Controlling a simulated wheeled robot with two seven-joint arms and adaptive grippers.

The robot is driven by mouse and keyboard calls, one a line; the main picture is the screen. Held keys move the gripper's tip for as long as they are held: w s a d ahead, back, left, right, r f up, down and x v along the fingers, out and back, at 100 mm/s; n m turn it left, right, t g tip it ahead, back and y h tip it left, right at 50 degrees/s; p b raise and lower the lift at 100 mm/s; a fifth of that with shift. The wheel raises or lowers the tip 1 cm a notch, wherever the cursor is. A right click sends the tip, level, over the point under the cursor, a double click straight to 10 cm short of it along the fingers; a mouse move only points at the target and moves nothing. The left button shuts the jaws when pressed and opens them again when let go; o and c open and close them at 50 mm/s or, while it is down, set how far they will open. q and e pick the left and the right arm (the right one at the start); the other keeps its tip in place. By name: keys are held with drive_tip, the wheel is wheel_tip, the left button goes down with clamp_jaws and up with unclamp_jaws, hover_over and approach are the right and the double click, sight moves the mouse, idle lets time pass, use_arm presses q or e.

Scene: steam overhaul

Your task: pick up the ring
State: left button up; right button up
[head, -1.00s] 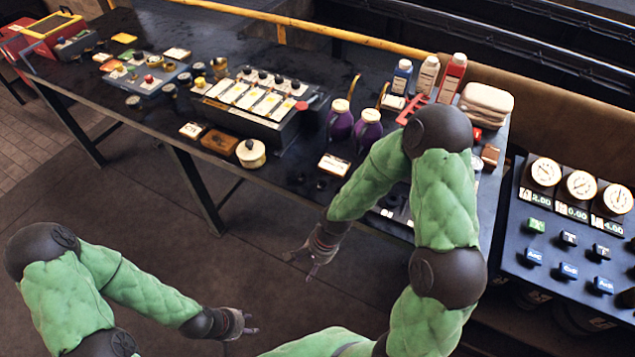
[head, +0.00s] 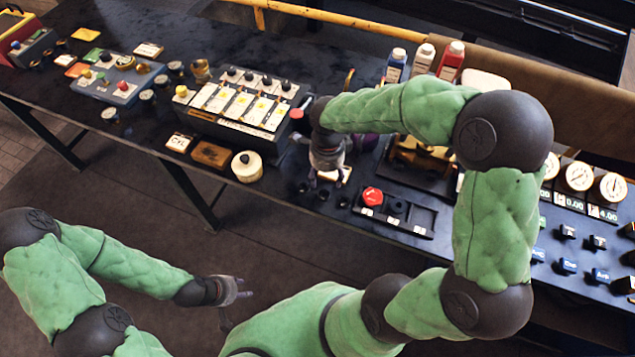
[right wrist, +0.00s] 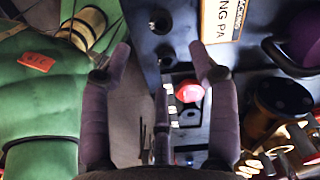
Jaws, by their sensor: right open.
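Several small dark round pieces, which look like rings, lie on the dark bench near a white label card; one ring (head: 303,187) shows in the head view, left of my right gripper. In the right wrist view a dark ring (right wrist: 160,21) lies beyond the fingertips, beside the label card (right wrist: 224,20). My right gripper (head: 327,182) points down over the bench's front edge, open and empty; its spread fingers show in the right wrist view (right wrist: 160,62). My left gripper (head: 240,304) hangs in front of the bench, apart from it, fingers apart and empty.
A black tray (head: 425,225) with a red knob (head: 372,196) stands right of my right gripper. A grey block with white plates (head: 238,105) is behind left. A cream pot (head: 247,166) sits at the front edge. Bottles (head: 396,65) stand at the back.

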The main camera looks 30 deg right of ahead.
hover_over(323, 192)
drive_tip(key=s, duration=0.2)
wheel_tip(323, 192, down, 4)
drive_tip(key=shift+f+b, duration=0.1)
drive_tip(key=shift+b, duration=0.25)
drive_tip(key=shift+w+a+f+b, duration=0.1)
drive_tip(key=shift+w+f+b, duration=0.15)
drive_tip(key=shift+f, duration=0.75)
drive_tip(key=shift+w+a+f+b, duration=0.1)
drive_tip(key=shift+w+f+b, duration=0.1)
drive_tip(key=shift+f, duration=0.8)
drive_tip(key=shift+w+a+f+b, duration=0.15)
drive_tip(key=shift+f+b, duration=0.1)
drive_tip(key=shift+f, duration=0.75)
drive_tip(key=c, duration=1)
